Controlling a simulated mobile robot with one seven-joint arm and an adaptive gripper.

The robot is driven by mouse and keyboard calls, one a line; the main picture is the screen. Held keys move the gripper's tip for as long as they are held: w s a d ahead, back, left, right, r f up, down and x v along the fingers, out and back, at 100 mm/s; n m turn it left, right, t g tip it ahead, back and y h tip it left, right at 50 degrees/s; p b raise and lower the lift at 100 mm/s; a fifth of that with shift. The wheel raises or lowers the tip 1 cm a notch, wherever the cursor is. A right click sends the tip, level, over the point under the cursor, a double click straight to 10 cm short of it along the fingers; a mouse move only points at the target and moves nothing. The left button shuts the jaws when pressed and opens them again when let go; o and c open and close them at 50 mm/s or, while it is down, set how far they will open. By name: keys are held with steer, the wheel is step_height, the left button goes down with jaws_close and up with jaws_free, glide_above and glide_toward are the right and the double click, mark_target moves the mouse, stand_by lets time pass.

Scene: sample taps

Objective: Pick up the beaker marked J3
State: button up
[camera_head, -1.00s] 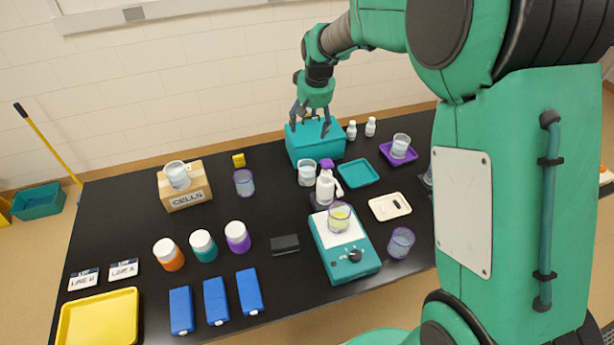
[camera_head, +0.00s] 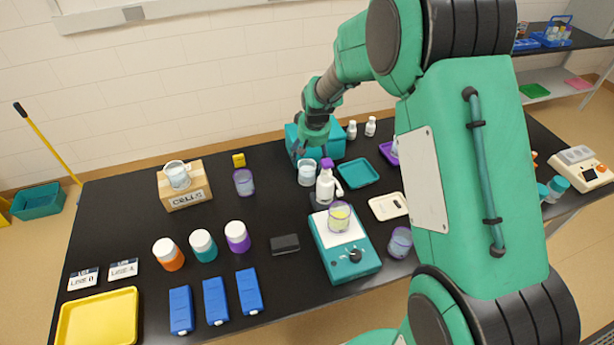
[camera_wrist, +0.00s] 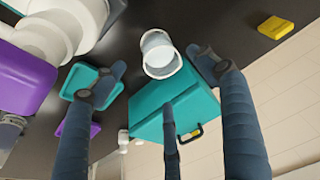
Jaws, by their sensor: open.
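Several beakers stand about, and I cannot read a J3 mark on any. A clear beaker (camera_head: 307,172) stands in front of the teal box; it also shows in the wrist view (camera_wrist: 160,55), between and beyond my fingertips. My gripper (camera_head: 311,153) is open and empty, low over the teal box just behind that beaker; its spread fingers show in the wrist view (camera_wrist: 162,78). Other beakers are on the cardboard CELLS box (camera_head: 178,176), behind the orange-to-purple bottle row (camera_head: 243,183), on the teal device (camera_head: 339,216) and at front right (camera_head: 400,242).
The teal box (camera_head: 335,142) is at the back, beside my gripper. A white bottle with a purple top (camera_head: 327,183) stands close in front right of the near beaker. A teal tray (camera_head: 358,173) is to its right. The black table (camera_head: 130,215) is clear to its left front.

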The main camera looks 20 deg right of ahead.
mark_target(307, 172)
steer(key=x, duration=0.6)
steer(key=shift+f+b, duration=0.35)
steer(key=shift+b, duration=0.05)
steer(key=shift+b+x, duration=0.6)
steer(key=shift+x, duration=2.05)
steer(key=shift+c, duration=0.2)
steer(key=c, duration=1.2)
